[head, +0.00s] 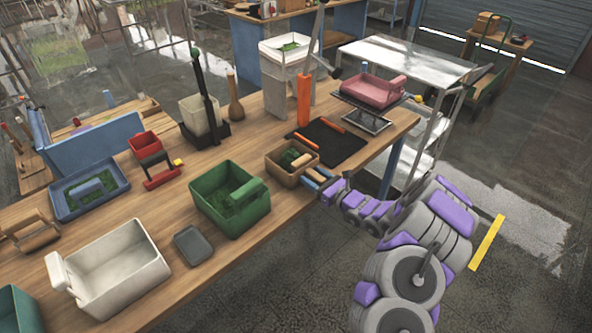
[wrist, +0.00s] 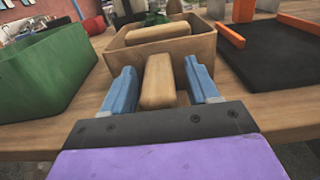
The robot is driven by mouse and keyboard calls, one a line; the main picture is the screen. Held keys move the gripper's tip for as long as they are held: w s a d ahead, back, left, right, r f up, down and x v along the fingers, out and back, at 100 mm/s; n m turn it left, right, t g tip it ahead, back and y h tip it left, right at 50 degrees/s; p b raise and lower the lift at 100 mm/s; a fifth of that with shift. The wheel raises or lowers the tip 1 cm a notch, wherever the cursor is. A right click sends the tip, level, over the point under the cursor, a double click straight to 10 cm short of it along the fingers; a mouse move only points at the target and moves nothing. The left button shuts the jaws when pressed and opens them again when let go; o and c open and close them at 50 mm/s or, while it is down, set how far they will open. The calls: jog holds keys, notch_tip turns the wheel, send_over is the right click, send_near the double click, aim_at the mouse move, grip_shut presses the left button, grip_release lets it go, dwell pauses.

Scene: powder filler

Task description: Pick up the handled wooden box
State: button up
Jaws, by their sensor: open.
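The handled wooden box (head: 282,170) stands on the wooden workbench near its front edge, with green contents and a light wooden bar inside. It also shows in the wrist view (wrist: 185,50), where its short wooden handle (wrist: 158,84) points toward me. My gripper (head: 313,178) is at the handle side of the box. In the wrist view my gripper (wrist: 158,74) is open, with one blue finger on each side of the handle. Gaps show between the handle and both fingers, and the fingertips are close to the box wall.
A green handled box (head: 222,212) stands left of the wooden box. A black mat (head: 338,148) with orange bars lies to its right. A grey block (head: 193,245), white box (head: 118,275), and pink box on a scale (head: 368,92) also occupy the bench (head: 165,218).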

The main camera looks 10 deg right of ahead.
jog(key=shift+c, duration=0.3)
jog(key=shift+d, duration=0.1)
grip_shut()
jog(key=shift+r, duration=0.1)
